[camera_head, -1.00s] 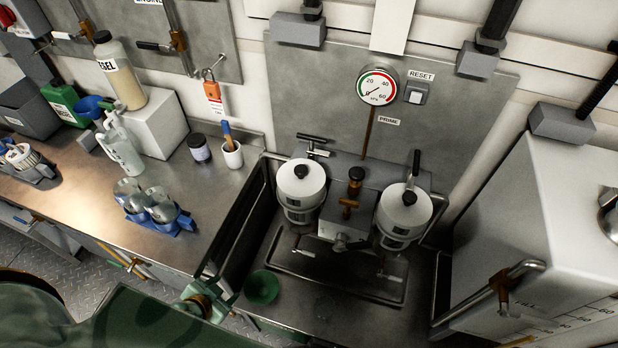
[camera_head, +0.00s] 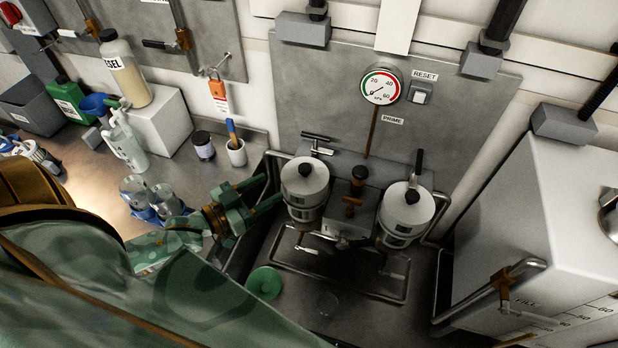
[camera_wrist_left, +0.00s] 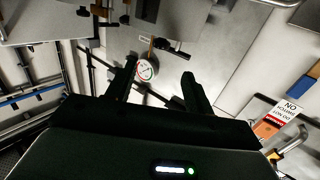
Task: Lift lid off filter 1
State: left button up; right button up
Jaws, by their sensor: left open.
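Two filter canisters with white round lids stand side by side on the grey filter block, a left canister (camera_head: 304,187) and a right canister (camera_head: 404,214). I cannot read which is filter 1. My left gripper (camera_head: 272,188) is open and empty, its fingers pointing right, just left of the left canister near lid height. In the left wrist view its two fingers (camera_wrist_left: 158,77) stand apart with nothing held between them. My right gripper is not in view.
A T-handled valve (camera_head: 316,142) is behind the left canister, and a brown-knobbed valve (camera_head: 353,203) stands between the canisters. A green round dish (camera_head: 264,283) lies in the tray below. A gauge (camera_head: 381,85) is on the back panel. Clear jars (camera_head: 165,200) stand on the left bench.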

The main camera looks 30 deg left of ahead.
aim_at(300, 170)
pick_arm(q)
jog(key=b+x, duration=0.1)
jog(key=x, duration=1.1)
jog(key=shift+w+f, duration=0.1)
jog(key=shift+f, duration=0.05)
jog(key=c, duration=1.1)
